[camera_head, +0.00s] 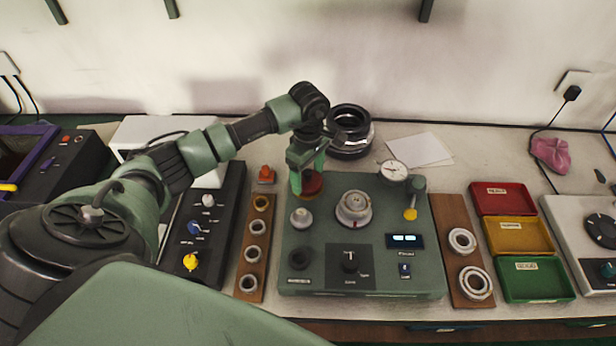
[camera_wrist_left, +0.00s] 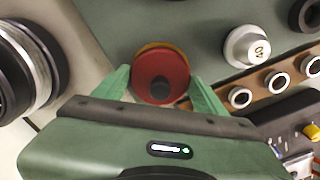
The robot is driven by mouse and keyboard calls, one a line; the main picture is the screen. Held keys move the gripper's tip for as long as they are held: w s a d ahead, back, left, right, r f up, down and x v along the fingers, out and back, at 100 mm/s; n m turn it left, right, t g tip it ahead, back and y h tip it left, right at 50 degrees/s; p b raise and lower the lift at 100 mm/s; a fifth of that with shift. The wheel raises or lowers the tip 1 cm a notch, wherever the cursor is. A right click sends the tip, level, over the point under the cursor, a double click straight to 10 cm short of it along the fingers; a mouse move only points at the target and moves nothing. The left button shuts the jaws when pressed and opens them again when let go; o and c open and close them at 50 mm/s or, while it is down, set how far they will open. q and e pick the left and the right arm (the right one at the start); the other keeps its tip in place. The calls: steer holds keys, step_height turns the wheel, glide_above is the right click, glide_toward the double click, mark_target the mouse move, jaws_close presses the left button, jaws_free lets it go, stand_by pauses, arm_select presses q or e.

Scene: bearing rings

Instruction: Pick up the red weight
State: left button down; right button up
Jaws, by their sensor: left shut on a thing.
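The red weight (camera_wrist_left: 161,75) is a round red disc with a dark centre in the left wrist view. It sits between the two green fingers of my left gripper (camera_wrist_left: 160,88), which is shut on it. In the head view the red weight (camera_head: 312,183) shows below my left gripper (camera_head: 308,170), at the back left corner of the green machine (camera_head: 330,278). A yellowish rim shows behind the red disc. I cannot tell whether the weight touches the surface beneath it. My right gripper is not in view.
Black rings (camera_head: 350,143) stand stacked behind the machine. A wooden strip with rings (camera_head: 245,272) lies left of it, and another (camera_head: 455,225) lies right. Red (camera_head: 490,188), yellow and green bins stand further right. A dial gauge (camera_head: 394,171) rises at the machine's back right.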

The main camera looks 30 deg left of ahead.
arm_select(q)
step_height(320, 180, up, 18)
steer(key=b, duration=0.3)
step_height(320, 180, up, 9)
steer(key=p, duration=0.6)
glide_above(308, 171)
steer(key=shift+s+d+f, duration=0.1)
steer(key=shift+f, duration=0.1)
